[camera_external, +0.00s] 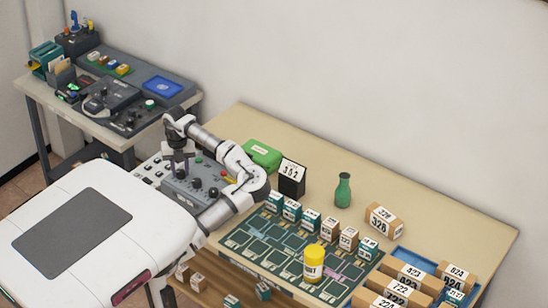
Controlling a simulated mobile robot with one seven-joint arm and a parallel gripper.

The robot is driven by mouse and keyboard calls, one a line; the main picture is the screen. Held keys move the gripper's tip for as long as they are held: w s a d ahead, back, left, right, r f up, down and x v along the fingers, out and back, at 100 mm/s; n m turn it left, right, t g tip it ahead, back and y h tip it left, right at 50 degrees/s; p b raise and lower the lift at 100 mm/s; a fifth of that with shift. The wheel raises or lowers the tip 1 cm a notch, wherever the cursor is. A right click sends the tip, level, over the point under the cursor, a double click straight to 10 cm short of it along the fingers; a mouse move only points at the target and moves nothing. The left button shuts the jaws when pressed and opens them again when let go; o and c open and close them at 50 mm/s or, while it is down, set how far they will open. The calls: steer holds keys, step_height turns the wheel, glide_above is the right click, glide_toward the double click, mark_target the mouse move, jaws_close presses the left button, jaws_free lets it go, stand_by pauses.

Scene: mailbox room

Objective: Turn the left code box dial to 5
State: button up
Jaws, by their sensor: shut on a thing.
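The grey code box (177,190) stands at the left end of the long table, next to my white base. Black dials show on its top: a middle dial (197,183) and a right dial (213,191). My gripper (180,171) points down over the left part of the box and is shut on the left dial. The fingers mostly hide that dial, and its pointer and numbers cannot be read from here.
A green box (261,154) and a black stand with a number card (291,178) are right of the arm. A side desk (190,100) with equipment is behind left.

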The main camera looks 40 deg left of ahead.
mark_target(180, 171)
steer(key=n+b, duration=0.1)
steer(key=n, duration=0.2)
steer(key=shift+n, duration=0.4)
steer(key=n, duration=0.3)
steer(key=shift+n, duration=0.3)
steer(key=n, duration=0.6)
steer(key=shift+n, duration=0.3)
steer(key=o, duration=1)
steer(key=shift+c, duration=0.2)
steer(key=shift+r+b, duration=0.1)
steer(key=shift+b, duration=0.2)
step_height(180, 171, up, 14)
steer(key=shift+f, duration=0.2)
